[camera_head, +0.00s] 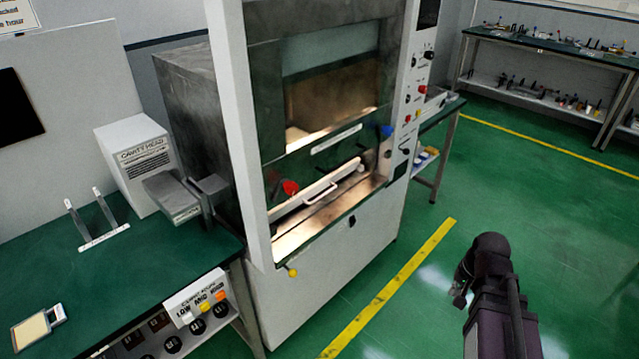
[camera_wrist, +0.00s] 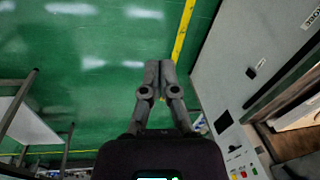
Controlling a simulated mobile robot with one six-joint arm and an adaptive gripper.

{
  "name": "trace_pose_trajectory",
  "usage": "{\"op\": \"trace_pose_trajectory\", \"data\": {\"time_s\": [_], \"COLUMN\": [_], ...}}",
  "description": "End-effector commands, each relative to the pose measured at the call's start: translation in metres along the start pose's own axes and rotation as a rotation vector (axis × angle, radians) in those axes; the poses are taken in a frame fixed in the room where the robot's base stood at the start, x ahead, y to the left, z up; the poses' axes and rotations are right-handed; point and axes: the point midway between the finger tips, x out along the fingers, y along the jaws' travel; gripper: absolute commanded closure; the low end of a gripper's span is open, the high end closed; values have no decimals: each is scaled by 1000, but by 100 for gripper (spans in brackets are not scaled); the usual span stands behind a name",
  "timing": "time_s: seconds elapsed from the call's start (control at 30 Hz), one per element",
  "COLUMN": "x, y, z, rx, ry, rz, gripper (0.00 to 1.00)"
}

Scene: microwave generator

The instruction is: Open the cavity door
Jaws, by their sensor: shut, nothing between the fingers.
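A tall white-framed cabinet (camera_head: 235,120) stands in the middle of the head view. Its front has a dark glass panel with a pale bar (camera_head: 336,139). Below, inside the opening, a light strip carries a white handle (camera_head: 320,194). A white box labelled "CAVITY HEAD" (camera_head: 137,165) stands on the bench at left, with a grey block in front. I cannot tell which part is the cavity door. My gripper (camera_wrist: 159,68) is shut and empty over the green floor in the wrist view, apart from the cabinet (camera_wrist: 225,60) at right.
The green bench (camera_head: 95,275) at left holds a forked white stand (camera_head: 104,238) and a small framed plate (camera_head: 38,328). Colored knobs (camera_head: 204,305) sit at its front edge. Control knobs line the cabinet's right post. Green floor (camera_head: 570,240) with yellow lines is clear at right.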

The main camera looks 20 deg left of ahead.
Motion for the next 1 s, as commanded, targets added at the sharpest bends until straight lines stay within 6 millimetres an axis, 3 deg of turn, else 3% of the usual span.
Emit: {"op": "trace_pose_trajectory", "data": {"time_s": [0.2,0.47,0.77,1.0], "x": [11,12,2,-10], "y": [-76,-170,-276,-353], "z": [-33,-60,-82,-93], "rx": [246,586,998,1326], "ry": [28,-35,-248,-512], "rz": [-201,-458,-720,-869], "gripper": [100,100,100,100]}}
